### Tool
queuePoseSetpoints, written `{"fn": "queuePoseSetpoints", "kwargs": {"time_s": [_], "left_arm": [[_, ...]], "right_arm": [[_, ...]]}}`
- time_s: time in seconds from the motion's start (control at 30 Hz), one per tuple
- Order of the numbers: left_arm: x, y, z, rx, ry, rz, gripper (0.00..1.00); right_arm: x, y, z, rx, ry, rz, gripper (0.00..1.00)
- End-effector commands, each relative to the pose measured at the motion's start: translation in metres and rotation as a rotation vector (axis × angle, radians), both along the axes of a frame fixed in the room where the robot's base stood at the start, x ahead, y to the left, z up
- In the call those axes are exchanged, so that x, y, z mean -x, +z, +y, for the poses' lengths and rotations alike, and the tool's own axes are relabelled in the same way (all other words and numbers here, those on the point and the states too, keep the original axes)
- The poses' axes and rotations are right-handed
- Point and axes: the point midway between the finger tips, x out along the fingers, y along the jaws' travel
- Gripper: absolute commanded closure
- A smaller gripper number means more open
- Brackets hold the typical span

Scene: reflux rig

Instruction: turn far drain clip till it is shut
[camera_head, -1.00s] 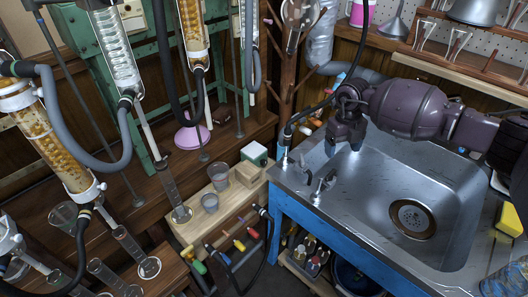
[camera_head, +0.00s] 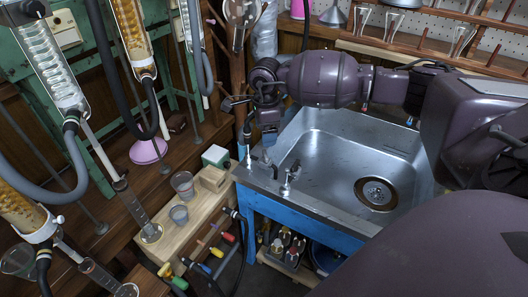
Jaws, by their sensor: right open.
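My right gripper (camera_head: 268,133) hangs over the far left corner of the steel sink (camera_head: 336,150), pointing down. Its jaws are open, with nothing seen between them. It is close to the upright tap fitting (camera_head: 248,158) on the sink's left rim. I cannot make out for sure which part is the far drain clip. Grey hoses (camera_head: 73,150) hang from glass condensers (camera_head: 50,65) on the left, and a black hose (camera_head: 149,110) hangs farther back. My left gripper is out of view.
A glassware rack (camera_head: 455,60) is at the back right. My own body covers the lower right. The sink basin is clear.

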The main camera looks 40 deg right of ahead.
Motion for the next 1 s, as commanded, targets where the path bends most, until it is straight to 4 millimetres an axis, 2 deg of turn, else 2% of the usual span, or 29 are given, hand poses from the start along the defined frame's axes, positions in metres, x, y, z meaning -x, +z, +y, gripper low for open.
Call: {"fn": "queuePoseSetpoints", "kwargs": {"time_s": [0.03,0.1,0.4,0.6,0.93,1.0], "left_arm": [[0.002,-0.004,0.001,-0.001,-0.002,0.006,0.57],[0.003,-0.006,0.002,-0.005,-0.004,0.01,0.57],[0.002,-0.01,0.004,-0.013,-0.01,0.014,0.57],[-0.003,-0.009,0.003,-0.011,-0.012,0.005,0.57],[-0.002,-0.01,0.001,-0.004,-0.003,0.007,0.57],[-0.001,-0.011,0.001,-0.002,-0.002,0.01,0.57]], "right_arm": [[0.001,-0.013,0.0,-0.001,-0.001,0.009,0.23],[0.001,-0.026,0.0,0.0,-0.002,0.009,0.23],[0.001,-0.071,0.0,-0.001,-0.002,0.007,0.23],[0.0,-0.084,0.0,0.0,-0.002,0.002,0.23],[0.0,-0.085,0.0,0.0,-0.002,0.001,0.23],[0.0,-0.085,0.0,0.0,-0.002,0.001,0.33]]}}
